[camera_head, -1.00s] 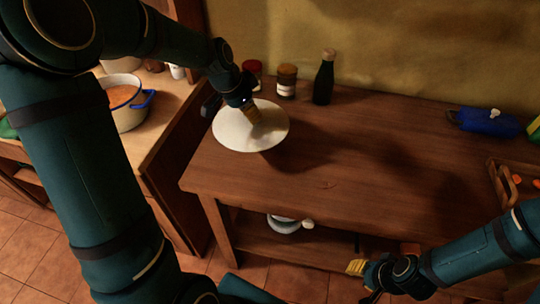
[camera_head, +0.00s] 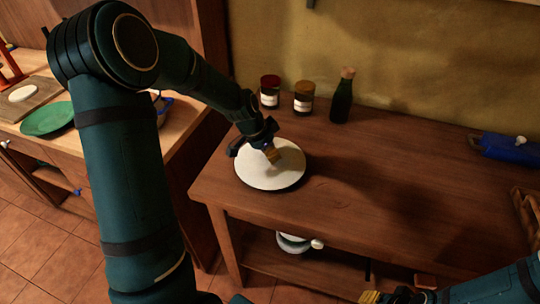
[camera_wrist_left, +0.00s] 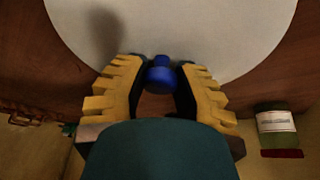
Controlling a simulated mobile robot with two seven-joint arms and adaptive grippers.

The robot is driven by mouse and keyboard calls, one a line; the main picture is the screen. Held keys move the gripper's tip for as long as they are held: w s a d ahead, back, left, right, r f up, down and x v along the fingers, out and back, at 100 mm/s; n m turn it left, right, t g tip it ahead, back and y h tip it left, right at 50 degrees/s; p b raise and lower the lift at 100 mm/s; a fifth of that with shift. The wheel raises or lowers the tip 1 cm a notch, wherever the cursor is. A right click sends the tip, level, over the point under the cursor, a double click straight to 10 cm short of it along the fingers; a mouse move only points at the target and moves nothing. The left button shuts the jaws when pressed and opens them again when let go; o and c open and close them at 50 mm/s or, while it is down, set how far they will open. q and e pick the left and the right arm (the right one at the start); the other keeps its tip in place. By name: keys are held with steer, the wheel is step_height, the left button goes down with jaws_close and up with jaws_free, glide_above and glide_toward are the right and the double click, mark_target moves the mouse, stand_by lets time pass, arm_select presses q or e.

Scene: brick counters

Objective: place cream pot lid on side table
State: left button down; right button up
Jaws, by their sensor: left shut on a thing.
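The cream pot lid (camera_head: 262,174) is a pale round disc with a blue knob (camera_wrist_left: 162,76). It lies flat at the left end of the wooden side table (camera_head: 350,190), on the top or just above it; a thin dark shadow hugs its rim. My left gripper (camera_head: 271,153) is over the lid. In the left wrist view its yellow fingers (camera_wrist_left: 161,70) are on both sides of the knob, shut on it. My right gripper (camera_head: 371,297) shows only partly at the bottom edge of the head view, low in front of the table.
Two jars (camera_head: 270,92) (camera_head: 303,97) and a dark bottle (camera_head: 341,97) stand behind the lid. A blue object (camera_head: 510,149) lies at the far right. The table's middle is clear. A white pot (camera_head: 293,243) sits on the lower shelf. A green plate (camera_head: 47,119) is on the left counter.

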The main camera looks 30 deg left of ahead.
arm_select(q)
steer(key=shift+w+f, duration=0.1)
steer(key=shift+f, duration=0.35)
steer(key=shift+f, duration=0.1)
steer(key=c, duration=0.8)
jaws_free()
steer(key=shift+o, duration=0.2)
